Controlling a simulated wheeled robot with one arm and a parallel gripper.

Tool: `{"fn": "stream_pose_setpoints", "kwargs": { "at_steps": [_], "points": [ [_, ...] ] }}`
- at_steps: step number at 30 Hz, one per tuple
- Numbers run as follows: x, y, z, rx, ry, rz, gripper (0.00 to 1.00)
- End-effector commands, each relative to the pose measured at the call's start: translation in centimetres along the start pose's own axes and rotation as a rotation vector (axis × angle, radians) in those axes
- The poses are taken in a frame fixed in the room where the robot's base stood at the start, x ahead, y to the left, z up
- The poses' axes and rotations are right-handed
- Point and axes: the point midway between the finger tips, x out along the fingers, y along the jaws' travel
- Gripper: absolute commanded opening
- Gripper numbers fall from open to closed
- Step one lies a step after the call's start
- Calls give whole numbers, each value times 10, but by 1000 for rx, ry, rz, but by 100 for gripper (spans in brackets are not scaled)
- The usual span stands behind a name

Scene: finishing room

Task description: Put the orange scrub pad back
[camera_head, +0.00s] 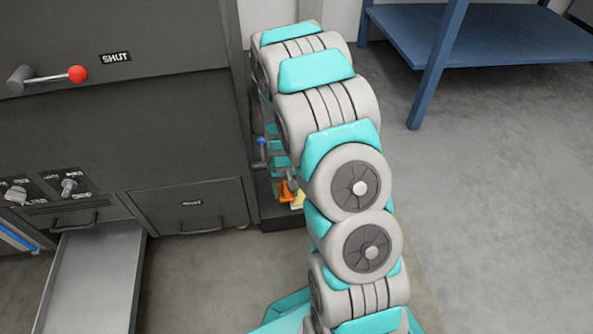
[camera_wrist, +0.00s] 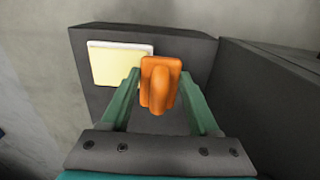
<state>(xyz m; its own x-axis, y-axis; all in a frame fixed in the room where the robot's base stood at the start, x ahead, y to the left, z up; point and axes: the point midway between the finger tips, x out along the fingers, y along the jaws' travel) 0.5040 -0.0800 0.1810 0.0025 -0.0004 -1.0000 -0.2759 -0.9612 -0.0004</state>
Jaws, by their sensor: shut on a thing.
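The orange scrub pad (camera_wrist: 160,86), with a raised grip along its middle, sits between the two green fingers of my gripper (camera_wrist: 161,76) in the wrist view. My gripper is shut on it. Behind it is the top of a dark grey block (camera_wrist: 178,43). I cannot tell whether the pad touches that top or is just above it. In the head view the pad (camera_head: 286,192) is a small orange patch low beside the cabinet, largely hidden by my arm.
A pale yellow pad with a white edge (camera_wrist: 118,64) lies on the block, left of the orange pad. A dark cabinet (camera_head: 190,150) stands alongside, with one drawer (camera_head: 92,275) pulled open. A blue table (camera_head: 480,40) is at the back right. The floor on the right is clear.

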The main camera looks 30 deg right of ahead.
Motion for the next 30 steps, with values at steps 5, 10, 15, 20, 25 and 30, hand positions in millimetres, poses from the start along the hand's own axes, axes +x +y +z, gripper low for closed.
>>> {"fn": "stream_pose_setpoints", "kwargs": {
  "at_steps": [5,10,15,20,25,30],
  "points": [
    [6,21,-40,3,4,-1,10],
    [10,39,-72,1,3,0,10],
    [12,53,-98,1,2,-1,10],
    [12,59,-109,0,-1,-1,10],
    [13,62,-116,0,-1,-1,10],
    [39,62,-114,0,-5,0,10]
  ]
}}
